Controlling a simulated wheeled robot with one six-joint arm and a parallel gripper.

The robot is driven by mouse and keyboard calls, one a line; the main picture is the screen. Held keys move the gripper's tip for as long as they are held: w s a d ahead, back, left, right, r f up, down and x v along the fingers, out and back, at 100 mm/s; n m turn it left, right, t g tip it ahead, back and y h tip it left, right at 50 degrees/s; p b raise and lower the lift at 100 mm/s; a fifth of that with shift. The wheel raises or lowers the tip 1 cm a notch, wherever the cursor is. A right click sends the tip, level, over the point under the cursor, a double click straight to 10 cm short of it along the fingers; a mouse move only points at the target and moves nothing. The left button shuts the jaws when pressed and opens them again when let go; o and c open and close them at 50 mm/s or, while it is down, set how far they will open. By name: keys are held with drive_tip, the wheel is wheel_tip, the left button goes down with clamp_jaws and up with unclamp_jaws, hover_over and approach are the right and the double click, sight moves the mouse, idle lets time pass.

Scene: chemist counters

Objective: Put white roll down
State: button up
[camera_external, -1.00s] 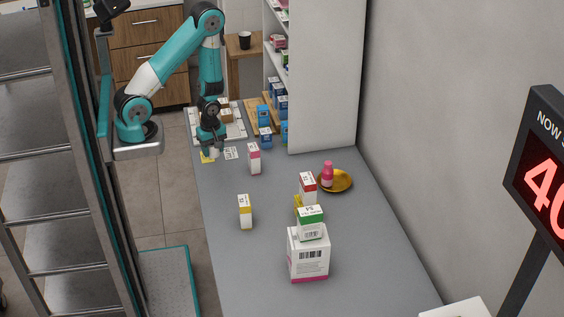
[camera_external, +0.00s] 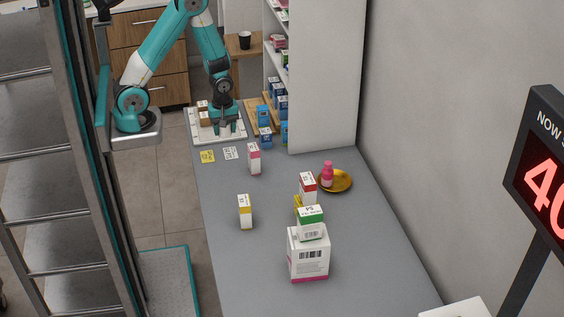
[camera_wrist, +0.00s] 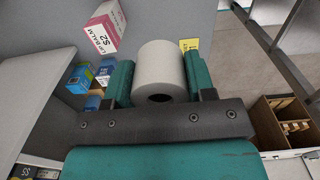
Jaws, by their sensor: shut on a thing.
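The white roll (camera_wrist: 162,66) is held between the two teal fingers of my gripper (camera_wrist: 160,80) in the wrist view, with its hollow end toward the camera. In the external view my gripper (camera_external: 230,129) is over the right part of a white tray (camera_external: 197,137) at the far end of the counter. The roll is too small and hidden to make out there. Whether it touches the tray cannot be told.
Small brown boxes (camera_external: 205,119) stand in the tray's left part. Blue boxes (camera_external: 265,138) stand right of it. A yellow card (camera_external: 208,156) and a white card (camera_external: 231,153) lie in front. A pink-and-white box (camera_external: 254,159) stands nearer. The grey counter (camera_external: 215,260) is clear at front left.

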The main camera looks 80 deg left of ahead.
drive_tip(key=w+d+m+b, duration=0.4)
drive_tip(key=d+m+b, duration=0.4)
drive_tip(key=d+b, duration=0.45)
wheel_tip(320, 180, down, 19)
drive_tip(key=shift+s+r, duration=0.15)
drive_tip(key=shift+f+b, duration=0.2)
drive_tip(key=shift+b, duration=0.1)
drive_tip(key=o, duration=0.9)
drive_tip(key=shift+r, duration=0.15)
